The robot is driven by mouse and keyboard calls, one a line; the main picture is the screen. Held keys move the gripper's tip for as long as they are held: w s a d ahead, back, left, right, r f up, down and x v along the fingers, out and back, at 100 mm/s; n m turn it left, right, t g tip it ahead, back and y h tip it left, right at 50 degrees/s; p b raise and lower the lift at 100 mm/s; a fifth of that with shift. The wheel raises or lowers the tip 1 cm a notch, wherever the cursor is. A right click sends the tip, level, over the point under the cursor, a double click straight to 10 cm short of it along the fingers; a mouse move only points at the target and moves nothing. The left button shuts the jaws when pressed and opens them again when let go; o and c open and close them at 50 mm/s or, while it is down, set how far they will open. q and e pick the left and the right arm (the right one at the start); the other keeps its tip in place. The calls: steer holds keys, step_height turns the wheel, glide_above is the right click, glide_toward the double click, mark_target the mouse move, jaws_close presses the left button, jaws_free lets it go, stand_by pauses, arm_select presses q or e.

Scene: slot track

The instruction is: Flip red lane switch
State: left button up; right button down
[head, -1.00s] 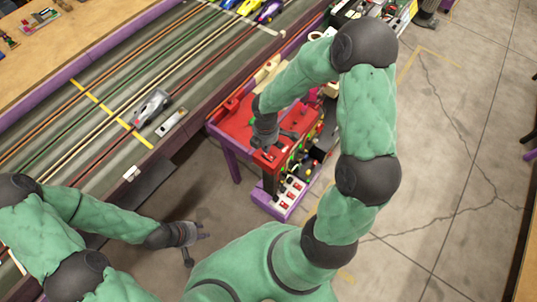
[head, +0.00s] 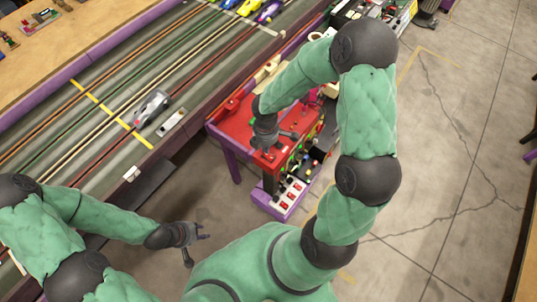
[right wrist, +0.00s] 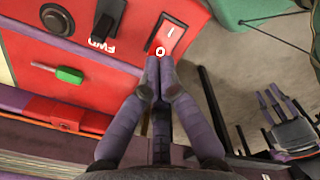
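In the head view my right gripper (head: 283,139) is over the red table (head: 237,120), and the switch cannot be made out. My left gripper (head: 192,243) is empty with fingers apart, low over the floor at the lower left.
The slot track (head: 100,100) with a silver car (head: 151,106) lies left of the red table.

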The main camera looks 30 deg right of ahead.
steer(key=shift+f+b, duration=0.95)
steer(key=shift+f, duration=0.25)
stand_by(0.7)
steer(key=shift+r+p, duration=3.35)
steer(key=shift+r, duration=0.2)
steer(key=shift+f, duration=0.1)
steer(key=s+a+f+m+y, duration=0.4)
steer(key=s+a+f+m, duration=0.7)
steer(key=m, duration=0.7)
steer(key=a+f, duration=0.3)
steer(key=shift+s+a+m, duration=0.15)
steer(key=shift+a+m, duration=0.1)
steer(key=shift+m, duration=0.15)
